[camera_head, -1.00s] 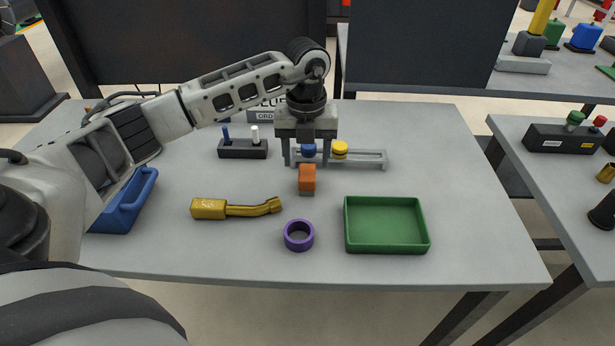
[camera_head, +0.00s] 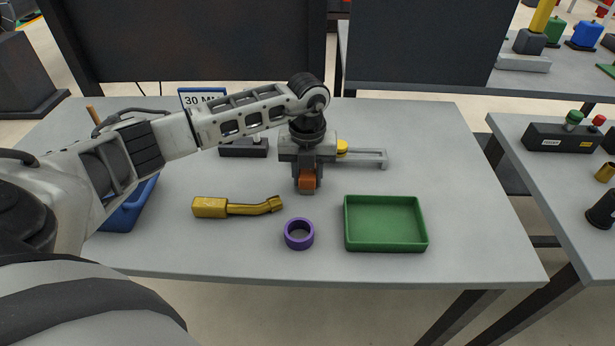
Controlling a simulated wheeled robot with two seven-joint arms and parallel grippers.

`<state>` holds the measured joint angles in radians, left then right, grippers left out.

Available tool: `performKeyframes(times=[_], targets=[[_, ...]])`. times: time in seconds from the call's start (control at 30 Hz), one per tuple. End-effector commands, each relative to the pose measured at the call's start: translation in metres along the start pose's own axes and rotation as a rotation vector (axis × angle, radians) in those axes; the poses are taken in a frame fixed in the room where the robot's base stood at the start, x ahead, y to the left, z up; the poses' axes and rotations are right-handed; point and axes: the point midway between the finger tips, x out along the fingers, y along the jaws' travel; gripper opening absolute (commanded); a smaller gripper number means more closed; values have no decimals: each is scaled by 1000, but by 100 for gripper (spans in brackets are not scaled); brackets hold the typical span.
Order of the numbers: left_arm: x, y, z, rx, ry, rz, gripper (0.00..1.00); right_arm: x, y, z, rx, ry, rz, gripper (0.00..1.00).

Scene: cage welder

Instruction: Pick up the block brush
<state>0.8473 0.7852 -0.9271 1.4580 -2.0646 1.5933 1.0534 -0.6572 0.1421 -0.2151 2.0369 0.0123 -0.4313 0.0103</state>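The block brush is a small orange block (camera_head: 307,182) with a grey lower edge, in the middle of the table in the head view. My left gripper (camera_head: 306,186) points down directly over it. Its fingers are drawn close together at the two sides of the orange block and look shut on it. The gripper hides the top of the brush. The brush appears still at table level; I cannot tell any gap below it. My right gripper is not in view.
A brass torch-like piece (camera_head: 237,207), a purple ring (camera_head: 299,234) and a green tray (camera_head: 386,247) lie in front. A grey rack with a yellow-topped piece (camera_head: 342,147) stands just behind the gripper. A blue bin (camera_head: 125,213) is at left. The table's right side is clear.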

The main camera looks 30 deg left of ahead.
Motion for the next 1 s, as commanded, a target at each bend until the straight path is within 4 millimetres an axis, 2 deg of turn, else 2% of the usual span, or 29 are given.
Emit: performKeyframes(times=[0.33, 0.47, 0.57, 0.67, 0.83, 1.0], targets=[[-5, 0, 1, 0, -2, -2, 10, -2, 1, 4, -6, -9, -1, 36], [-16, 0, 1, 0, -2, -2, 10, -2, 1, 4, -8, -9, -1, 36], [-32, -1, 1, 0, -5, -4, 10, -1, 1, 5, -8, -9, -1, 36], [-50, 4, -15, 4, -5, -2, 10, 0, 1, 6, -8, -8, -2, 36], [-91, 11, -49, 5, -7, -2, 10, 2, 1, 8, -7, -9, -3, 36], [-108, 20, -91, 5, -3, 0, 10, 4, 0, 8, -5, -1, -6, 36]])
